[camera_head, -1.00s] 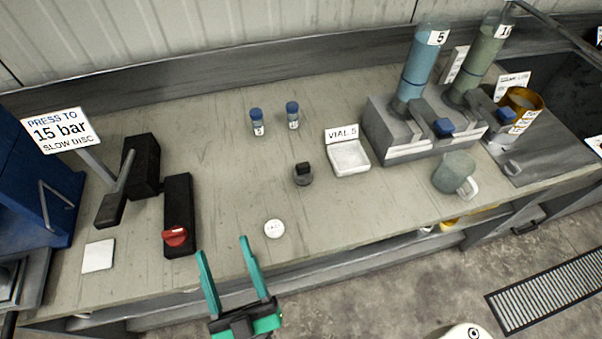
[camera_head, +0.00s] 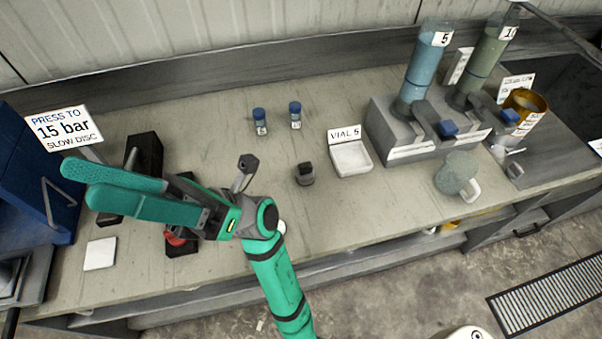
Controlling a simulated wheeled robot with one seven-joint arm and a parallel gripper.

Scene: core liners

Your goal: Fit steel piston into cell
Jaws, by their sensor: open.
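My gripper (camera_head: 88,184) has two long green fingers that are apart and empty. It points left over the left end of the bench and hides much of the black equipment under it. A small dark grey cylinder with a black top (camera_head: 305,176) stands upright at mid-bench, well to the right of my gripper. It may be the steel piston or the cell; I cannot tell which. No other thing is clearly the piston or cell.
A black upright block (camera_head: 146,150) and a red knob (camera_head: 176,240) are partly hidden by my gripper. A white square (camera_head: 100,253) lies at front left. Two blue-capped vials (camera_head: 260,121), a white VIAL 5 tray (camera_head: 352,158) and a grey dispenser (camera_head: 385,130) stand farther right.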

